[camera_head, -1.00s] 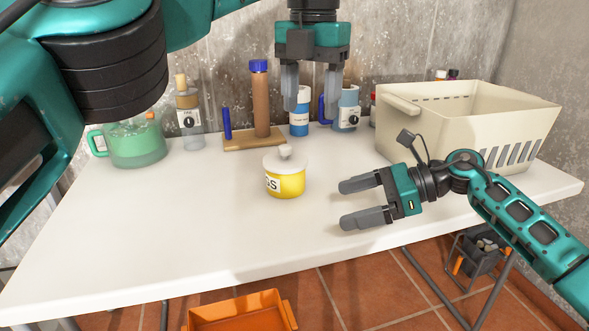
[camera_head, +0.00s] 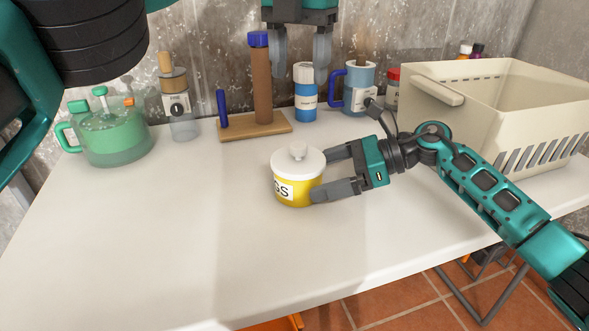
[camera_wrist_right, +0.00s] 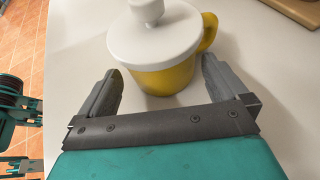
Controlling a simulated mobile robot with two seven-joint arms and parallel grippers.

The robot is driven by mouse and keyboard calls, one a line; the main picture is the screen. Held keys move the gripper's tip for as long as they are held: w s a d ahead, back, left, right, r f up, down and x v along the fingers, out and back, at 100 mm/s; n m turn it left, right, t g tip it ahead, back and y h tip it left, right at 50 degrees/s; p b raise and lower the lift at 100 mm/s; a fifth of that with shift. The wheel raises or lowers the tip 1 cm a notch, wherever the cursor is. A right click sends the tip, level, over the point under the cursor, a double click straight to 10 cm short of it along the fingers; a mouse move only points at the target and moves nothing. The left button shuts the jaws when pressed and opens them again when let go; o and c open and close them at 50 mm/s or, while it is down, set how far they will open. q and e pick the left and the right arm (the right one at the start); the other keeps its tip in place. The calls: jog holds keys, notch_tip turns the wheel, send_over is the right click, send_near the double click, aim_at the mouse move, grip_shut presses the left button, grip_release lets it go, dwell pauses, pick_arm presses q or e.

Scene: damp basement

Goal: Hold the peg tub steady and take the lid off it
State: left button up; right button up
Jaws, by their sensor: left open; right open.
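The peg tub (camera_head: 299,196) is yellow with a partly visible label and stands upright on the white table (camera_head: 150,235). Its white lid (camera_head: 287,158) with a round knob sits on top. My right gripper (camera_head: 322,175) is open at the tub's right side, with its fingertips by the wall. In the right wrist view the tub (camera_wrist_right: 167,80) lies just ahead of and between the open fingers, and a yellow handle shows at its side. My left gripper (camera_head: 301,62) is open and empty, pointing down above and behind the tub.
A cream basket (camera_head: 450,125) fills the right. The table's front left is clear.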

aim_at(307, 179)
jog(key=shift+x, duration=1.95)
jog(key=shift+c, duration=0.4)
